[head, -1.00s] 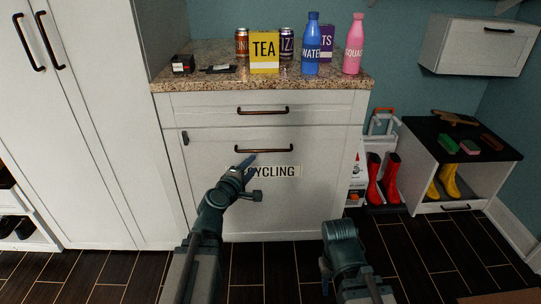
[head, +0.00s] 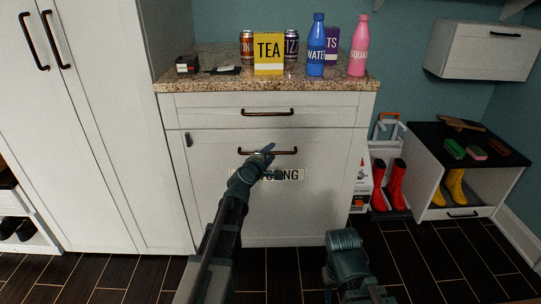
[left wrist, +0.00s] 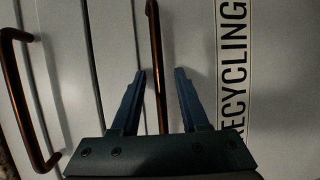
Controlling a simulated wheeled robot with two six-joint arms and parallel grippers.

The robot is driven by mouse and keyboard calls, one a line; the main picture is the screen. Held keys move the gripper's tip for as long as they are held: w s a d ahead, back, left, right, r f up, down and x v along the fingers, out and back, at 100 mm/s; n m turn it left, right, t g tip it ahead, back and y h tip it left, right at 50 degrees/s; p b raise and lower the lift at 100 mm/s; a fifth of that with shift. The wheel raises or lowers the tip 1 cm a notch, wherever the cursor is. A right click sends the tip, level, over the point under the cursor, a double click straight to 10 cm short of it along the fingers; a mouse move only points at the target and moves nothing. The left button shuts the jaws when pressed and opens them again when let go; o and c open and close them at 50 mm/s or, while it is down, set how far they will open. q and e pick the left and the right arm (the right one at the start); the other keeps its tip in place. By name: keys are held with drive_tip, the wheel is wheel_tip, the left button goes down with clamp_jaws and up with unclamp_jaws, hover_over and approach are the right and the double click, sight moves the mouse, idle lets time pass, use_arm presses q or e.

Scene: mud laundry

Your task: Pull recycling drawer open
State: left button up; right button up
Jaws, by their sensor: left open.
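The recycling drawer (head: 315,215) is the tall white lower front of the cabinet, and it looks closed. Its label (head: 295,175) is partly hidden by my left arm; in the left wrist view the label (left wrist: 233,70) reads "RECYCLING". The drawer's dark bronze bar handle (head: 287,152) runs horizontally above the label. My left gripper (head: 268,149) is at this handle, covering part of it. In the left wrist view my open left gripper (left wrist: 160,72) has the handle bar (left wrist: 154,40) between its two fingers, with gaps visible on both sides.
A thinner upper drawer with its own handle (head: 267,112) sits above. The granite counter (head: 210,84) carries a tea box (head: 269,54), cans and bottles. Red boots (head: 388,185) and a shoe bench (head: 480,160) stand at right; a tall white cupboard (head: 110,130) stands left.

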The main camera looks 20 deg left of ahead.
use_arm(q)
clamp_jaws()
idle(0.3)
idle(1.2)
